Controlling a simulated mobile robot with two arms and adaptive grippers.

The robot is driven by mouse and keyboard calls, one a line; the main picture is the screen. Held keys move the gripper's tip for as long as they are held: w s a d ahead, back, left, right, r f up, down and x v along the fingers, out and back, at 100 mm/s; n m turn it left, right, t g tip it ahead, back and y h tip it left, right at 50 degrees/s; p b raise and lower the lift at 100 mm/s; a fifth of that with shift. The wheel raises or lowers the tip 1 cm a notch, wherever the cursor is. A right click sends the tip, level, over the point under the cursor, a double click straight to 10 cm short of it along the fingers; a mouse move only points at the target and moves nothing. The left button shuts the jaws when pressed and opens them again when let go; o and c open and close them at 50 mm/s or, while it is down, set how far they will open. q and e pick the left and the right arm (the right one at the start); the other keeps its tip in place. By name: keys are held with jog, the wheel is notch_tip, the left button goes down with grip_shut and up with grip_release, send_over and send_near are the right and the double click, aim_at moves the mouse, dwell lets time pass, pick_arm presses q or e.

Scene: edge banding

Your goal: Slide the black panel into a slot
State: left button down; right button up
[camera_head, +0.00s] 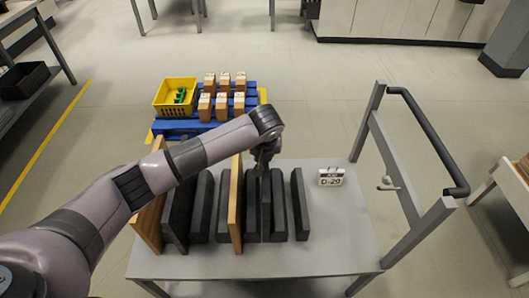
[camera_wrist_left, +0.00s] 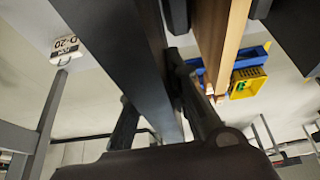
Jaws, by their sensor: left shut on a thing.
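My left gripper (camera_head: 262,158) points down over the cart and is shut on a thin black panel (camera_head: 266,205). In the left wrist view the panel (camera_wrist_left: 125,55) runs between the two fingers (camera_wrist_left: 160,110). In the head view the panel stands upright between two dark bars (camera_head: 252,205) (camera_head: 279,205); whether its lower edge touches the cart top is hidden. Another dark bar (camera_head: 300,205) stands to its right. My right gripper is not in view.
A wooden panel (camera_head: 236,200) stands left of the held panel. Further left are more dark uprights (camera_head: 200,208) and another wooden panel (camera_head: 150,215). A D-20 sign (camera_head: 331,177) sits on the grey cart (camera_head: 345,235). A blue pallet (camera_head: 180,127) with a yellow basket (camera_head: 175,97) lies behind.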

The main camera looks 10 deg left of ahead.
pick_arm(q)
notch_tip(320, 180, down, 8)
jog(key=b, duration=0.5)
jog(key=shift+r, duration=0.25)
jog(key=shift+w, duration=0.1)
